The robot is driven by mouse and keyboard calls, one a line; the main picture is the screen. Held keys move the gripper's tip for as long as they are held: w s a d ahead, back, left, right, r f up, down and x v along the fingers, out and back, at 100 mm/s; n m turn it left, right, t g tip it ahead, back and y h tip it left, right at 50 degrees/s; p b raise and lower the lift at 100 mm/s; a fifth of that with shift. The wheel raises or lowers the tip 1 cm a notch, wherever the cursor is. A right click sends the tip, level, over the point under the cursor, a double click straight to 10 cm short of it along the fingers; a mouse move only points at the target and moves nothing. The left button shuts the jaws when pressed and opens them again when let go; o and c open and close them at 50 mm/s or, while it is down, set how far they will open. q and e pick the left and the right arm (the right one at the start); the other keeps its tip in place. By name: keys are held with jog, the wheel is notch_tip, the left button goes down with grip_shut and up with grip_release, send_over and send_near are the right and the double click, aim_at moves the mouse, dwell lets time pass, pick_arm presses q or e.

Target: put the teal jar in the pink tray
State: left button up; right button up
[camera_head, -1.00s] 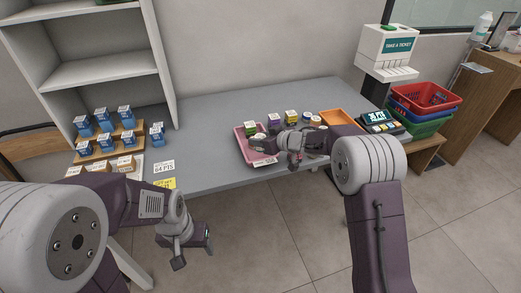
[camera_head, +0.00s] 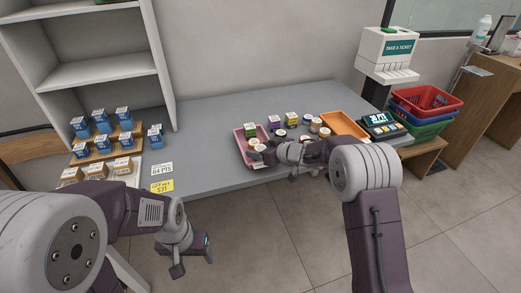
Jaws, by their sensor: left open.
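The pink tray (camera_head: 239,144) lies on the grey counter, left of my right forearm. It holds a green-labelled box (camera_head: 250,130) at its back and a pale-lidded jar (camera_head: 253,142). My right gripper (camera_head: 262,151) is low at the tray's right front side; its fingers are too small and overlapped to show whether they are open or hold anything. I cannot pick out the teal jar for certain; several small lidded jars (camera_head: 316,124) stand right of the tray, some partly behind my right arm. My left gripper (camera_head: 192,258) is open and empty, in front of the counter above the floor.
A purple box (camera_head: 274,122) and a yellow box (camera_head: 291,119) stand behind the jars. Blue boxes (camera_head: 102,121) stand on a stepped rack at left. The counter between is clear.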

jog(key=shift+r, duration=0.25)
jog(key=p+v, duration=0.2)
jog(key=v, duration=1)
jog(key=shift+f, duration=0.1)
